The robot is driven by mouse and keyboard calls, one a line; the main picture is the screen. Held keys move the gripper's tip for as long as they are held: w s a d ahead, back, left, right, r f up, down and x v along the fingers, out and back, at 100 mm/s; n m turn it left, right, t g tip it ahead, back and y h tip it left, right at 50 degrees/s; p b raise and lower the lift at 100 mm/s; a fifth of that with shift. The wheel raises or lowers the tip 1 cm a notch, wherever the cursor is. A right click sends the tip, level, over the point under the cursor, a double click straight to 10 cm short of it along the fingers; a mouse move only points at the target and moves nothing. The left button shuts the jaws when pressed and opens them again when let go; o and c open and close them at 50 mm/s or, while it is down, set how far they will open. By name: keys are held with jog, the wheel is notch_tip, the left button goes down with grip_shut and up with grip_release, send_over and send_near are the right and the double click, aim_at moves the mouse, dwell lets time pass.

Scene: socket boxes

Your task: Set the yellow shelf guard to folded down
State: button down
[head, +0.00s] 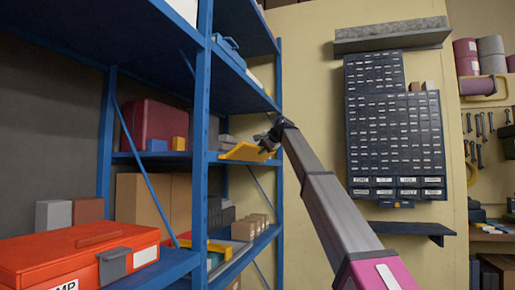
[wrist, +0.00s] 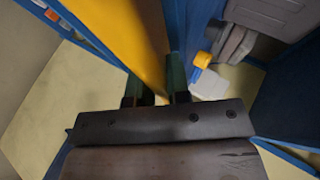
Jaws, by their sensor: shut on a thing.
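The yellow shelf guard (head: 241,152) is at the front edge of the blue rack's middle shelf, sticking out toward the aisle at a slant. My gripper (head: 268,142) is at its right end. In the wrist view, the guard is a broad yellow strip (wrist: 138,35) running from the top down to my gripper (wrist: 157,90). The dark fingers are shut on its edge. The guard's hinge side is hidden.
The blue rack upright (head: 202,130) stands left of the guard. A red toolbox (head: 75,258) sits on the lower left shelf. A yellow strip (head: 207,247) lies on the lower shelf. A dark drawer cabinet (head: 397,140) hangs on the wall at right.

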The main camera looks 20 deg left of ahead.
jog(key=shift+s+d+f+m+t+y, duration=0.1)
jog(key=shift+d+f+m+t+y, duration=0.25)
jog(key=shift+f+y, duration=0.6)
jog(key=shift+w+d+f+m+t+y, duration=0.15)
jog(key=shift+f+m+t+y, duration=0.3)
jog(key=shift+f+y, duration=0.55)
jog(key=shift+s+d+f+m+t+y, duration=0.2)
jog(key=shift+f+m+t+y, duration=0.3)
jog(key=shift+y, duration=0.75)
jog(key=shift+f, duration=0.15)
jog(key=c, duration=1.1)
grip_release()
jog(key=shift+d, duration=0.1)
jog(key=v, duration=1)
jog(key=shift+s+d, duration=0.1)
jog(key=shift+d, duration=0.25)
